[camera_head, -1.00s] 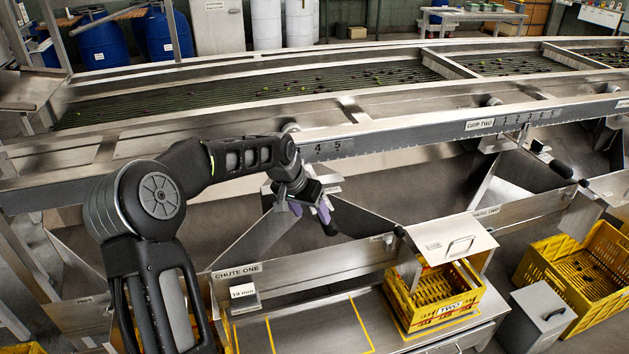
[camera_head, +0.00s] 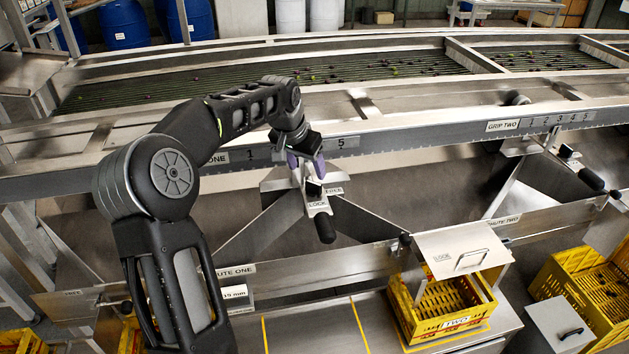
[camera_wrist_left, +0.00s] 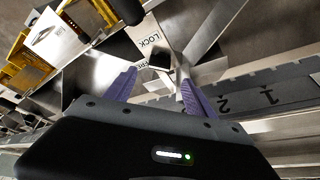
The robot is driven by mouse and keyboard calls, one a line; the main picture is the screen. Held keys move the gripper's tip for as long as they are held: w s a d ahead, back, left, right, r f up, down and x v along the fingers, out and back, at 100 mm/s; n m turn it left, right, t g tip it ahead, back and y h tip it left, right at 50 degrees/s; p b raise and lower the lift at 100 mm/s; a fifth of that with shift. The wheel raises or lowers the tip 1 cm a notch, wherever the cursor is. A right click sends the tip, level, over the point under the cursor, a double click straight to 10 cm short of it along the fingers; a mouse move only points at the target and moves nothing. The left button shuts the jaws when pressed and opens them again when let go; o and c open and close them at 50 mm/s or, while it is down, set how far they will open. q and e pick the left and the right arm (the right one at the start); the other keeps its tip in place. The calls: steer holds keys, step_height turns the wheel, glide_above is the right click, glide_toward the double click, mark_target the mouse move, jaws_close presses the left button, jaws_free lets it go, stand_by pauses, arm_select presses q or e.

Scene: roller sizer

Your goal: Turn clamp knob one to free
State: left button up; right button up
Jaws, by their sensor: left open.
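Clamp knob one is a small black knob (camera_head: 314,188) on the grip one bracket, between a LOCK plate (camera_head: 318,206) and a FREE plate (camera_head: 333,191). A black handle (camera_head: 325,228) hangs below it. My left gripper (camera_head: 304,170) is open at the bracket, just above the knob, with purple fingers pointing down. In the left wrist view the knob (camera_wrist_left: 160,58) shows beyond and between the open fingertips (camera_wrist_left: 160,82), with the LOCK plate (camera_wrist_left: 149,38) behind it. I cannot tell whether the fingers touch it. My right gripper is not in view.
A numbered steel rail (camera_head: 400,140) runs just behind the bracket. Slanted chute plates (camera_head: 262,228) flank it below. A yellow crate (camera_head: 442,308) marked TWO stands at the lower right, under a flap (camera_head: 465,250). Grip two's bracket (camera_head: 565,155) is farther right.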

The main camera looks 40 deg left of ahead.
mark_target(313, 183)
arm_select(q)
steer(key=p+x, duration=0.1)
steer(key=x, duration=0.7)
steer(key=c, duration=1.4)
